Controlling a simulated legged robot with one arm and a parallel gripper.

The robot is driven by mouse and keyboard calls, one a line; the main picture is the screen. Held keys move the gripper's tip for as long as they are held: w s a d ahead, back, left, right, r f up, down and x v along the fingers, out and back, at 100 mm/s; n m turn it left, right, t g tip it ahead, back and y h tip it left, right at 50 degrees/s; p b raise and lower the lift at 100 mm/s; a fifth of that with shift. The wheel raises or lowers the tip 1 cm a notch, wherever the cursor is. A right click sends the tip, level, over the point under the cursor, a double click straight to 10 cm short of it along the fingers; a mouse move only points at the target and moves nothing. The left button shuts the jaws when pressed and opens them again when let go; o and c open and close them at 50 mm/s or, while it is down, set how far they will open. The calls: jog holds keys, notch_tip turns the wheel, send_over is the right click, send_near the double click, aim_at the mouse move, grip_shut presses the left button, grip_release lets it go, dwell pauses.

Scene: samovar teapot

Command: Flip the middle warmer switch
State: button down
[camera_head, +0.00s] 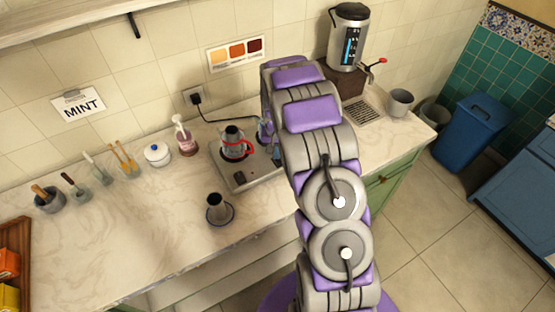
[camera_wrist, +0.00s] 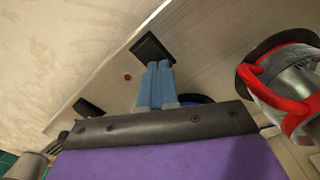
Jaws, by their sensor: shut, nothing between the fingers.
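The warmer (camera_head: 246,184) is a pale flat plate on the counter, partly hidden by my arm. In the head view, a dark switch (camera_head: 239,178) shows near its front left. In the wrist view, a black square switch (camera_wrist: 153,46) stands just beyond my fingertips, and a second black switch (camera_wrist: 88,107) lies further down left along the panel edge. The nearer one looks like the middle switch, but the whole row is not visible. My gripper (camera_wrist: 156,66), with blue fingers, is shut and empty, very close to that switch; contact cannot be told.
A metal pot with a red handle (camera_wrist: 252,82) stands on the warmer, also seen in the head view (camera_head: 234,146). A small red dot (camera_wrist: 127,77) is on the panel. A metal cup (camera_head: 216,204) stands in front, a samovar (camera_head: 347,40) at back right.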

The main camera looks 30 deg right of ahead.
dwell(0.3)
jog(key=shift+r+p, duration=1.1)
jog(key=shift+r, duration=2.3)
jog(key=s+a+r+n, duration=0.1)
jog(key=s+a+r, duration=0.4)
jog(key=s+r, duration=0.3)
jog(key=s+a+r+n, duration=0.1)
jog(key=s+a+r, duration=0.4)
jog(key=s+r, duration=0.25)
jog(key=s+a+r+n+g, duration=0.1)
jog(key=s+a, duration=0.2)
jog(key=s, duration=0.9)
jog(key=s+a+r+n, duration=0.2)
jog(key=s+a, duration=0.1)
jog(key=s, duration=0.9)
jog(key=shift+s+a+r+n+g, duration=0.2)
jog(key=shift+r+n+g, duration=0.1)
jog(key=shift+g, duration=0.1)
